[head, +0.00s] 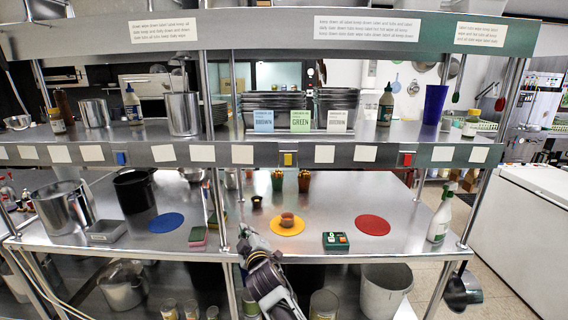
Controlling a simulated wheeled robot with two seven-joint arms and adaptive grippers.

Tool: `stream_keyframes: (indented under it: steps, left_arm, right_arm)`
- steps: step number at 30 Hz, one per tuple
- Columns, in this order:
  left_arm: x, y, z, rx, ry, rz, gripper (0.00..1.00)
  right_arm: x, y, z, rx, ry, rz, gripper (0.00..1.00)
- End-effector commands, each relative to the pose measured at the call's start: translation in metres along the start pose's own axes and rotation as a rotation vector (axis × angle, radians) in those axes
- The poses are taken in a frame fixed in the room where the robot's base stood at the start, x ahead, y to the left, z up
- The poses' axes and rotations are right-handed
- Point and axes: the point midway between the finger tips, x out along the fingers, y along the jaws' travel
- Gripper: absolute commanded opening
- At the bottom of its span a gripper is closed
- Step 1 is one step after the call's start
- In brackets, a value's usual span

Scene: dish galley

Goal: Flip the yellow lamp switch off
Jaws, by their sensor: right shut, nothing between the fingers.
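The yellow lamp switch (289,159) sits on the front edge of the middle steel shelf, near its centre, between pale paper labels. It is too small to tell which way its rocker is tipped. A blue switch (121,158) is far to its left and a red switch (407,159) to its right on the same edge. My right gripper (246,236) is shut and empty. It shows below and left of the yellow switch, apart from it, over the front edge of the lower counter. My left gripper is not in view.
On the counter (330,205) are a blue mat (166,222), a yellow mat (272,228) bearing a round brown item (287,219), a red mat (372,225) and a green box with buttons (335,241). A spray bottle (440,218) stands at right. Shelf posts (215,200) rise from the counter.

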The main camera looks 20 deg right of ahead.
Motion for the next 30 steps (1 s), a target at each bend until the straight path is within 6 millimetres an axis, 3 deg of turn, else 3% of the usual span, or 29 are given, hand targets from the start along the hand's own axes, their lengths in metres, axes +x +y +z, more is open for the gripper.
stream_keyframes:
  steps: [9,18,24,30]
  left_arm:
    - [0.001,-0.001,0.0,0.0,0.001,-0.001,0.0]
    - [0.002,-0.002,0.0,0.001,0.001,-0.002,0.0]
    - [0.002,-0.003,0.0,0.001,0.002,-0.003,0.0]
    - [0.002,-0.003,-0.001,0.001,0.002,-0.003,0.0]
  right_arm:
    - [-0.038,0.09,-0.048,-0.182,-0.006,0.161,0.0]
    - [-0.089,0.166,-0.066,-0.402,-0.105,0.295,0.0]
    - [-0.112,0.193,-0.062,-0.55,-0.199,0.327,0.0]
    - [-0.12,0.201,-0.055,-0.648,-0.261,0.321,0.0]
